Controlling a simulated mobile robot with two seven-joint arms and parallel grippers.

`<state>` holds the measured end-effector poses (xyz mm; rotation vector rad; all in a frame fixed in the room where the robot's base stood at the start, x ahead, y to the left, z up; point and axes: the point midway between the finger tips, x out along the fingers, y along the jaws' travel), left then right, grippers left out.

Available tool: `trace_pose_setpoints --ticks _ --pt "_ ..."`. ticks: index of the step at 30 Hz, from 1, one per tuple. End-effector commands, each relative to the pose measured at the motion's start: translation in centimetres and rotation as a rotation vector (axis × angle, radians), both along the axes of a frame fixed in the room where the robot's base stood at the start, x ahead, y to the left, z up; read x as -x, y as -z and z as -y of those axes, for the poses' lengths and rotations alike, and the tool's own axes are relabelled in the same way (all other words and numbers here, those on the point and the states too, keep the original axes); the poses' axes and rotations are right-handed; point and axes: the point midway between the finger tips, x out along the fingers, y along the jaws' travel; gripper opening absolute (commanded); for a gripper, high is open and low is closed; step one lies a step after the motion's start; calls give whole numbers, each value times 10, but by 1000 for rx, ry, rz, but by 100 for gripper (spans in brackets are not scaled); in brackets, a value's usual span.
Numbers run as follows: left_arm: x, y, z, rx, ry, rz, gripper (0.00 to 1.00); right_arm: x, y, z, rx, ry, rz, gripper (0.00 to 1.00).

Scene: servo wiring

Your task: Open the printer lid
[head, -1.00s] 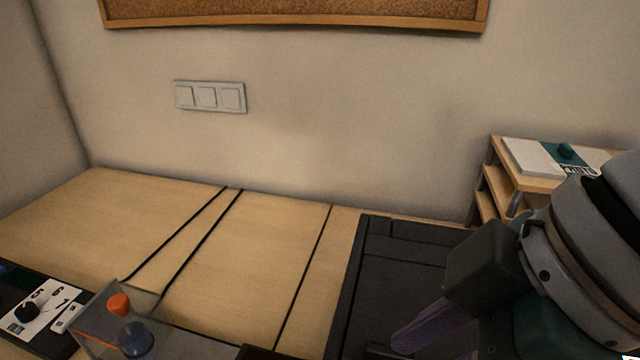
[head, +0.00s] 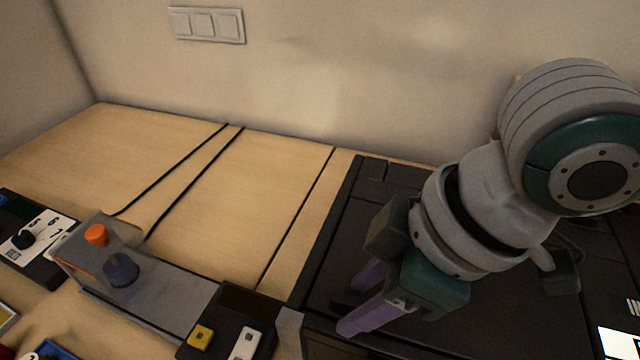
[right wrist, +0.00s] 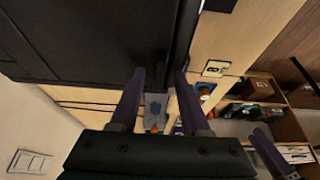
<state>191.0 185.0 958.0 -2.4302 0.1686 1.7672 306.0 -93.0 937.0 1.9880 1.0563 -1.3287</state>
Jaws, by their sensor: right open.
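The printer (head: 335,235) is a large black box with a flat, shut-looking lid at the right of the head view. In the right wrist view its black top (right wrist: 90,40) fills the upper left. My right gripper (head: 345,312) is open, with two purple fingers pointing to the printer's front left edge. My arm hides part of the lid.
Left of the printer, a grey fixture (head: 165,290) with an orange-topped part (head: 97,236) stands near a black box with yellow (head: 200,336) and white buttons. A black panel with a dial (head: 24,240) is farther left. The back of the wooden table (head: 255,180) is mostly clear, with dark cables.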

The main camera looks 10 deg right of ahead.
Motion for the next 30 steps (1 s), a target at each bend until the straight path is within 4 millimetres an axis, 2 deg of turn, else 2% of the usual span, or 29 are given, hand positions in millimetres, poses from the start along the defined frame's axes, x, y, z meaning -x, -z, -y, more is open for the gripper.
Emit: trace_pose_setpoints --ticks 8,20,30 --pt "0 0 2 6 -2 -1 50 0 1 -1 0 0 0 45" --pt "0 0 4 12 -6 -2 50 0 1 0 0 0 0 0" --pt "1 0 3 11 -4 -2 50 0 1 0 0 0 0 0"
